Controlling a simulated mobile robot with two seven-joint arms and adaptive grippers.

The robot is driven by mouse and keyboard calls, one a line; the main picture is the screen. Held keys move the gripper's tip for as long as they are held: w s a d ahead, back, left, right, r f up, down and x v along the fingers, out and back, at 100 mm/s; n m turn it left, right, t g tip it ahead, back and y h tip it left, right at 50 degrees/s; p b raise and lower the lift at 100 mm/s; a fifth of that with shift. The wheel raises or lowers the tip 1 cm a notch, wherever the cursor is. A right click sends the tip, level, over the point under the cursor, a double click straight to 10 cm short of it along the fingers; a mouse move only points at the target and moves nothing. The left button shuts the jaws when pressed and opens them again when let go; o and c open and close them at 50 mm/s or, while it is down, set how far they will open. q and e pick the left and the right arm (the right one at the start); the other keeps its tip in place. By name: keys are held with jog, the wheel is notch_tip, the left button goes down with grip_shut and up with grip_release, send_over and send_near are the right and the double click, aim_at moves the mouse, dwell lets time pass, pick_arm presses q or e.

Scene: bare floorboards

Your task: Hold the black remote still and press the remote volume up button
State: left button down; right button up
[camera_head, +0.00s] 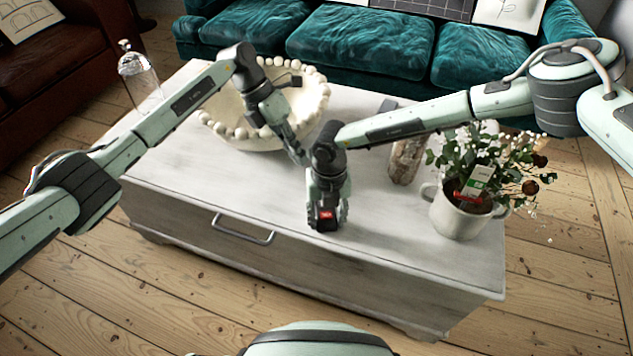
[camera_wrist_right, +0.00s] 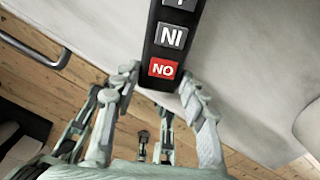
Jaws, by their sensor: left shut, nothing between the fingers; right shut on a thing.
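The black remote (camera_head: 325,225) is at the front edge of the white table, with a red patch showing on its near end. In the right wrist view the remote (camera_wrist_right: 150,52) has a red "NO" button and a grey "NI" button above it; its far end is cut off by the frame. My right gripper (camera_head: 327,214) points down and is shut on the near end of the remote, one finger on each side. My left gripper (camera_head: 301,158) is shut and empty, tilted down over the table behind the right gripper. The volume up button cannot be made out.
A white beaded bowl (camera_head: 315,95) stands behind my left gripper. A potted plant in a white pot (camera_head: 457,219) and a glass jar (camera_head: 405,160) stand on the right. A glass bottle (camera_head: 139,75) is at back left. The table's left front is clear.

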pick_arm(q)
jog(key=a+n+h, duration=0.1)
jog(key=n, duration=0.6)
jog(key=w+r+n+h, duration=0.1)
jog(key=n, duration=0.7)
jog(key=a+r+n+g+h, duration=0.1)
jog(key=n, duration=0.6)
jog(key=shift+w+a+r, duration=0.2)
jog(key=shift+a+r, duration=0.05)
jog(key=shift+a, duration=0.05)
jog(key=shift+f, duration=0.1)
jog(key=x, duration=1)
jog(key=shift+s+d, duration=0.1)
jog(key=shift+d, duration=0.1)
notch_tip(320, 180, down, 2)
jog(key=shift+a+f, duration=0.1)
jog(key=shift+f, duration=0.8)
